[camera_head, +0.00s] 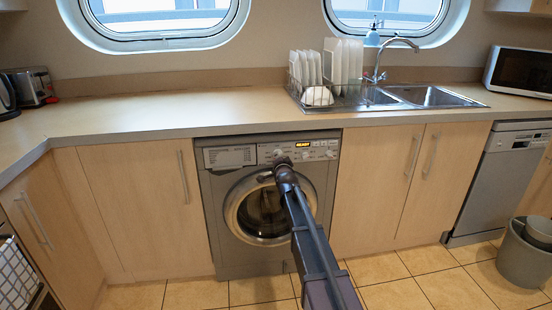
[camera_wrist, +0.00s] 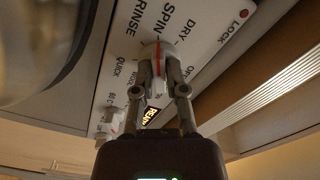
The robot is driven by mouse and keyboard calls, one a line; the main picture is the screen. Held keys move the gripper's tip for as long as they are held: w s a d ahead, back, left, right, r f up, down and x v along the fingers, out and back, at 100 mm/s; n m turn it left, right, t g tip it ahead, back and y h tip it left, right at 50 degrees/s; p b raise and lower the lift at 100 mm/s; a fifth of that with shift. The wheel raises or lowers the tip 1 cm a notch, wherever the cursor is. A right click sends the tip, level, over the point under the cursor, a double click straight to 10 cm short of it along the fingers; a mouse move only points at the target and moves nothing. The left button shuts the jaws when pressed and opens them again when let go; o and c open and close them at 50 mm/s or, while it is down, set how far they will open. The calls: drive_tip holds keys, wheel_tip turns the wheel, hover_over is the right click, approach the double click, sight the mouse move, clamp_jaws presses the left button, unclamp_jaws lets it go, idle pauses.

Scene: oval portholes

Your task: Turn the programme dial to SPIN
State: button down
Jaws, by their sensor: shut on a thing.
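The washing machine (camera_head: 216,190) stands under the counter, its round door closed. My gripper (camera_head: 281,161) is at its control panel, in front of the programme dial. In the wrist view, the white dial (camera_wrist: 151,50) with a red pointer line sits between the two fingers of my gripper (camera_wrist: 160,70), which is shut on it. The pointer's upper end is near the SPIN label (camera_wrist: 170,20); its exact alignment is hard to tell. RINSE, DRY, QUICK and LOCK labels also show around it. The lit display (camera_head: 302,145) reads READY.
The counter (camera_head: 180,110) runs above the machine, with a dish rack (camera_head: 322,96) and sink (camera_head: 430,96) to the right. Cabinets with handles flank the machine. A grey bin (camera_head: 524,262) stands at the far right. Tiled floor in front is clear.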

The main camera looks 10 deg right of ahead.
drive_tip(key=shift+w+d+r, duration=0.1)
drive_tip(key=shift+w+r, duration=0.2)
drive_tip(key=shift+w, duration=0.45)
drive_tip(key=c, duration=0.5)
unclamp_jaws()
drive_tip(key=o, duration=0.4)
drive_tip(key=shift+f, duration=0.2)
drive_tip(key=shift+s+f, duration=0.1)
drive_tip(key=shift+s, duration=0.2)
drive_tip(key=shift+s, duration=0.1)
drive_tip(key=shift+s, duration=0.4)
drive_tip(key=s, duration=1.1)
